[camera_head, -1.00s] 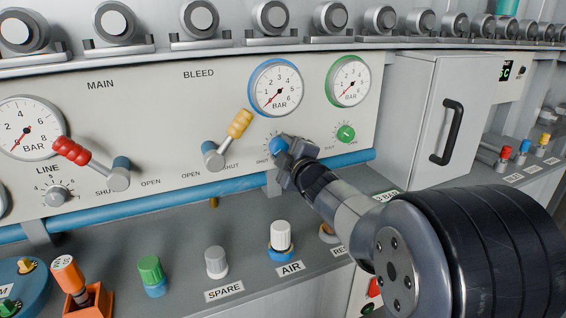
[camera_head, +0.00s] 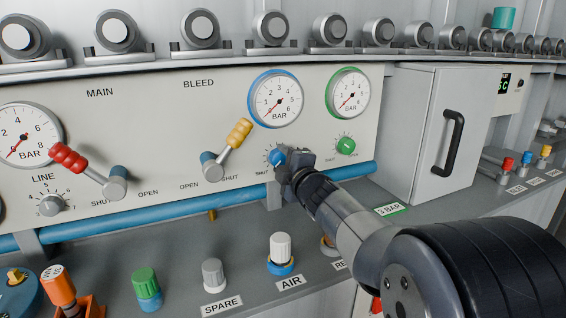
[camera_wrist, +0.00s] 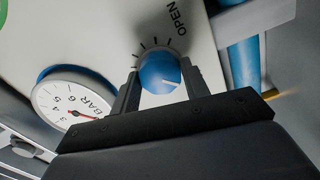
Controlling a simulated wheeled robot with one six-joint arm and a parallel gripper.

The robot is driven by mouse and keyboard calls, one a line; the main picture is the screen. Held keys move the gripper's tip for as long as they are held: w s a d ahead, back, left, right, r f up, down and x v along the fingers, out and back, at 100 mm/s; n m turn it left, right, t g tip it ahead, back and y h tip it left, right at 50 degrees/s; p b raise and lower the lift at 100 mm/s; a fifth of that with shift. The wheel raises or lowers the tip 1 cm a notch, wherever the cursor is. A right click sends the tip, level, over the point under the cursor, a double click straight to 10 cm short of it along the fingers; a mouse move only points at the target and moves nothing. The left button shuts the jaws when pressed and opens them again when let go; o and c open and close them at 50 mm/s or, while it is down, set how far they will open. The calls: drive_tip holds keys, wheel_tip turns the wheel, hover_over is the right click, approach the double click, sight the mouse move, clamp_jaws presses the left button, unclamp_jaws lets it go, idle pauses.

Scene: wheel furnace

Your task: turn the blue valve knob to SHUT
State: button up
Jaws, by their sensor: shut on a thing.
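The blue valve knob (camera_head: 277,157) sits on the pale panel under the blue-rimmed gauge (camera_head: 275,98). A SHUT label (camera_head: 262,172) is at its lower left in the head view. My gripper (camera_head: 285,165) reaches it from the lower right and hides part of it. In the wrist view the blue knob (camera_wrist: 160,72) lies between the two fingers of my gripper (camera_wrist: 158,80), shut on it. A pale pointer line shows on its face, and the OPEN label (camera_wrist: 174,18) is above it. The gauge (camera_wrist: 75,103) is at the left.
A green knob (camera_head: 345,146) is close at the right. The yellow bleed lever (camera_head: 238,134) is at the left. A blue pipe (camera_head: 235,187) runs below the panel. A grey cabinet with a black handle (camera_head: 453,143) stands to the right. Several capped knobs stand on the shelf below.

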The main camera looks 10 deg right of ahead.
drive_tip(key=o, duration=1)
drive_tip(key=shift+s+d+p, duration=0.25)
drive_tip(key=shift+s+d, duration=0.1)
drive_tip(key=shift+s, duration=1.4)
drive_tip(key=shift+s+d+p, duration=0.25)
drive_tip(key=shift+s+d, duration=0.1)
drive_tip(key=shift+s, duration=1.45)
drive_tip(key=shift+s+d+p, duration=0.25)
drive_tip(key=shift+s+d, duration=0.1)
drive_tip(key=shift+s, duration=1.4)
drive_tip(key=shift+w, duration=0.1)
drive_tip(key=w, duration=0.3)
drive_tip(key=w+a+b, duration=0.1)
drive_tip(key=w, duration=0.3)
drive_tip(key=w+a, duration=0.1)
drive_tip(key=w, duration=0.2)
drive_tip(key=shift+w, duration=0.25)
